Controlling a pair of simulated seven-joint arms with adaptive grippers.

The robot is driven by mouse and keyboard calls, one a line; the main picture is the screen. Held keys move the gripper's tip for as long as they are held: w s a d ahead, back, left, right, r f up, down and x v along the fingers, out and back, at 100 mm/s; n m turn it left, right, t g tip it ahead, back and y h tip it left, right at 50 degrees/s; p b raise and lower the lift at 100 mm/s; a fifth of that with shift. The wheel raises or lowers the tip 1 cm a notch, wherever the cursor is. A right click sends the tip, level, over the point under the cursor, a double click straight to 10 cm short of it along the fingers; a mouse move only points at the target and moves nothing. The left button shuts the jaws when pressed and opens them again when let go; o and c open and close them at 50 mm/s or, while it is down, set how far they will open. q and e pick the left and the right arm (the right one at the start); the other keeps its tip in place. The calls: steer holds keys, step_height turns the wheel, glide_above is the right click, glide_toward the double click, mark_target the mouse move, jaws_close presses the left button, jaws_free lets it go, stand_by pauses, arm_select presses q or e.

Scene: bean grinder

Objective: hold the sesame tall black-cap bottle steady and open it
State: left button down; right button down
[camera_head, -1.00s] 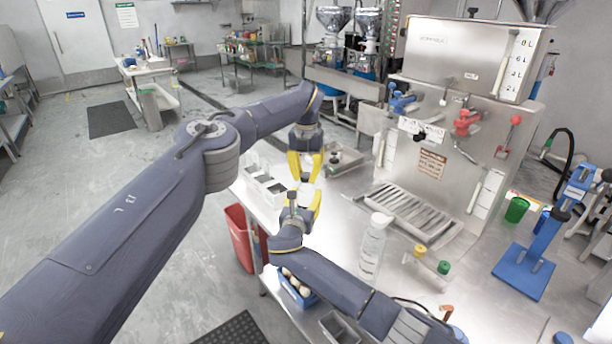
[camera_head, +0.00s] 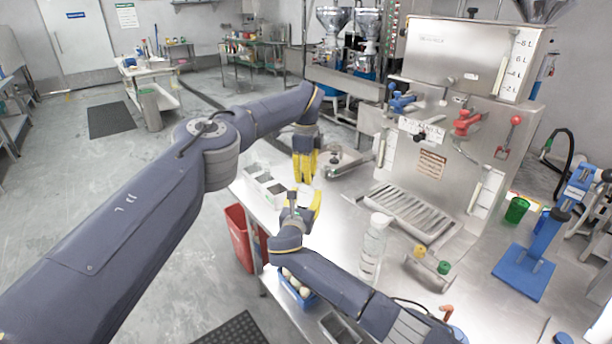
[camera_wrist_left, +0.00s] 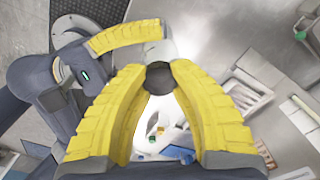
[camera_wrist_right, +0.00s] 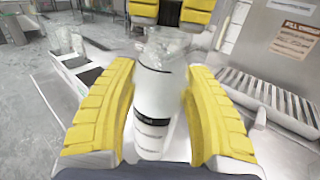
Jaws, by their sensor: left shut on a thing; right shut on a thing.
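The bottle is a clear and white cylinder with a dark label band; it stands between the fingers of my right gripper in the right wrist view (camera_wrist_right: 152,115). My right gripper (camera_head: 303,207) is shut on the bottle body. My left gripper (camera_head: 304,167) is above it, pointing down, shut on the black cap. The cap shows between the yellow fingers in the left wrist view (camera_wrist_left: 160,78) and at the top of the right wrist view (camera_wrist_right: 170,12). In the head view the fingers hide most of the bottle. I cannot tell whether the cap has turned or come loose.
Another white-capped bottle (camera_head: 373,246) stands on the steel table close behind my right forearm. A sectioned container (camera_head: 262,185) stands at the table's left side. The steel machine (camera_head: 450,120) stands at the back right. A red bin (camera_head: 239,238) is beside the table.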

arm_select(q)
steer(key=n, duration=1)
steer(key=shift+n, duration=0.4)
steer(key=shift+r, duration=0.35)
steer(key=shift+r, duration=0.7)
steer(key=shift+r, duration=0.2)
steer(key=shift+r, duration=1.9)
arm_select(e)
steer(key=c, duration=0.6)
jaws_free()
steer(key=shift+o, duration=0.2)
steer(key=shift+s, duration=0.1)
